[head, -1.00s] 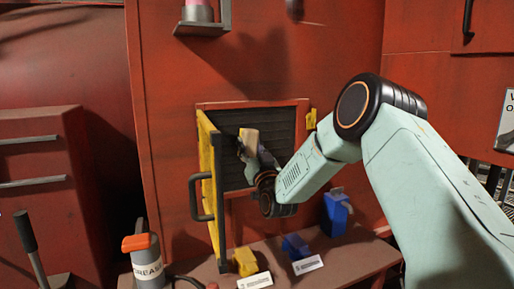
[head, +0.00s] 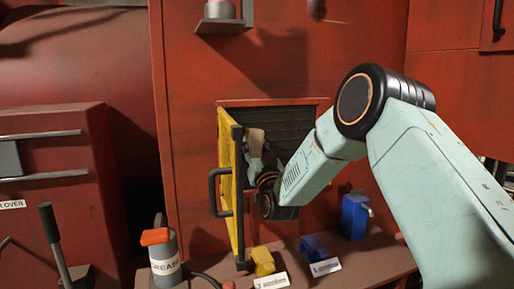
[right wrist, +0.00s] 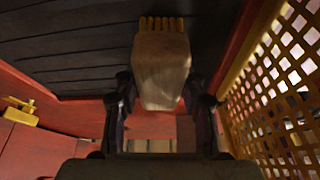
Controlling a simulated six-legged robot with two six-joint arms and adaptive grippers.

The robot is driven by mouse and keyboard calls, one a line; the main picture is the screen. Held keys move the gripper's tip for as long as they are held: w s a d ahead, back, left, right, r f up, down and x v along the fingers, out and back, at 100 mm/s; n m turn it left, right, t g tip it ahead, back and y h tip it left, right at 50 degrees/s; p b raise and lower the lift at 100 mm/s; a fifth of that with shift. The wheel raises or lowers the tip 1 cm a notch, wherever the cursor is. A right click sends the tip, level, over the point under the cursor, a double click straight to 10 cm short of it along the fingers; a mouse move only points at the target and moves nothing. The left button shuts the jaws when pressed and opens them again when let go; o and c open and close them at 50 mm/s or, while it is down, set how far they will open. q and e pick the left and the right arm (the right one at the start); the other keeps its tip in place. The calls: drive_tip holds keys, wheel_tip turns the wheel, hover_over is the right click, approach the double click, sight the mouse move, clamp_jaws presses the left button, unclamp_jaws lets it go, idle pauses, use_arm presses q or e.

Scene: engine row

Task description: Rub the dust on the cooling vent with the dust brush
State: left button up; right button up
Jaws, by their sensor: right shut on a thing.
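The cooling vent (head: 292,119) is a dark slatted panel in the red wall, behind an open yellow door (head: 229,180). My right gripper (head: 257,158) is in front of the vent's left part, close to the door. It is shut on the dust brush (head: 256,137), a pale wooden block. In the right wrist view the brush (right wrist: 163,75) sits between the two fingers (right wrist: 160,97), its yellow bristles pointing at the vent slats (right wrist: 75,45). I cannot tell whether the bristles touch the slats. No dust is clearly visible. My left gripper is not in view.
The door's mesh (right wrist: 280,90) stands close to the right of the gripper in the wrist view. Below the vent, a ledge (head: 340,272) holds a yellow block (head: 262,261), blue items (head: 355,216) and a grease can (head: 164,262). A lever (head: 54,240) stands at left.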

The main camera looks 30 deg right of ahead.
drive_tip(key=shift+s, duration=0.1)
drive_tip(key=shift+s+a+p, duration=0.25)
drive_tip(key=shift+s+p, duration=0.05)
drive_tip(key=shift+s, duration=0.65)
drive_tip(key=shift+s+a+p, duration=0.2)
drive_tip(key=shift+s+p, duration=0.15)
drive_tip(key=shift+s, duration=0.6)
drive_tip(key=shift+s+a+p, duration=0.25)
drive_tip(key=shift+s+p, duration=0.05)
drive_tip(key=shift+s, duration=0.65)
drive_tip(key=s, duration=0.1)
drive_tip(key=s+p, duration=0.1)
drive_tip(key=s, duration=0.1)
drive_tip(key=shift+a, duration=0.35)
drive_tip(key=shift+w, duration=0.15)
